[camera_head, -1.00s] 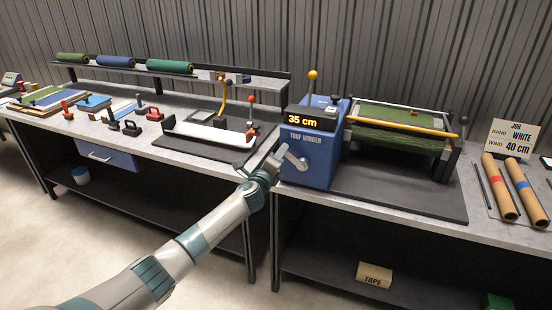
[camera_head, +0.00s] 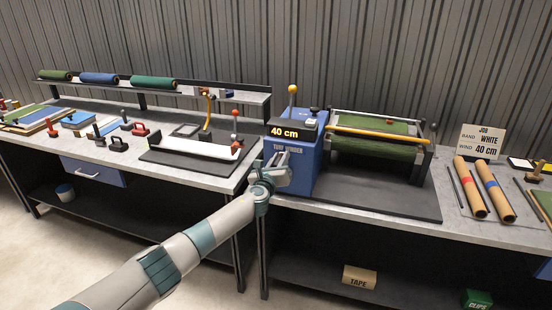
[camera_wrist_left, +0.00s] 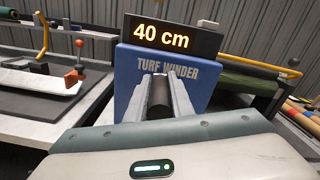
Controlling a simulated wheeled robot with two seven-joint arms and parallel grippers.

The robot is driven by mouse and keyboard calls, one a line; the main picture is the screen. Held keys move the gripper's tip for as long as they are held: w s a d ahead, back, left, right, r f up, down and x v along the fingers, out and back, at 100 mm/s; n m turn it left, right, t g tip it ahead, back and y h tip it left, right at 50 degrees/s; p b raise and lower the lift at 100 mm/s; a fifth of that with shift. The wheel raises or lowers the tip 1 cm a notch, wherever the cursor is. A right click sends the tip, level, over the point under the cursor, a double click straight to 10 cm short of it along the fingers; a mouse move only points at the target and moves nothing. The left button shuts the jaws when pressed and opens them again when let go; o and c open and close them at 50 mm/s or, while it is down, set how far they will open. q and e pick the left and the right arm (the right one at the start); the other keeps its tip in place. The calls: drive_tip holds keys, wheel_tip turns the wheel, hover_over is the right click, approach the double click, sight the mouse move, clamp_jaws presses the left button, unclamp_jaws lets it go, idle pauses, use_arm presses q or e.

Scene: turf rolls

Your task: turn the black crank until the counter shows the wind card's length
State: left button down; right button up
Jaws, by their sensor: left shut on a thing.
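The blue turf winder (camera_head: 310,178) stands on the bench, and its counter (camera_head: 297,131) reads 40 cm. The same reading shows on the counter in the left wrist view (camera_wrist_left: 161,36). My left gripper (camera_head: 278,170) is at the winder's front face. In the left wrist view its two fingers are shut on the black crank's handle (camera_wrist_left: 160,95); the rest of the crank is mostly hidden. The wind card (camera_head: 481,142) stands at the right and reads band white, wind 40 cm. Green turf (camera_head: 375,148) is on the winder's roller. My right gripper is not in view.
Rolled turf (camera_head: 98,78) rests on the back shelf.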

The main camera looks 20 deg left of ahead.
use_arm(q)
drive_tip(key=shift+s+d+f, duration=0.1)
drive_tip(key=shift+d+f, duration=0.05)
drive_tip(key=shift+d, duration=0.75)
drive_tip(key=c, duration=1.6)
unclamp_jaws()
drive_tip(key=shift+o, duration=0.2)
drive_tip(key=shift+d, duration=0.2)
drive_tip(key=shift+a, duration=0.1)
drive_tip(key=shift+s+a+p, duration=0.15)
drive_tip(key=shift+s+a, duration=0.05)
drive_tip(key=shift+s, duration=0.3)
drive_tip(key=shift+s+a+p, duration=0.15)
drive_tip(key=shift+s+a, duration=0.05)
drive_tip(key=shift+s, duration=0.25)
drive_tip(key=s+b, duration=0.1)
drive_tip(key=s, duration=1.4)
drive_tip(key=shift+s+b, duration=0.2)
drive_tip(key=shift+b, duration=0.15)
drive_tip(key=shift+a, duration=0.1)
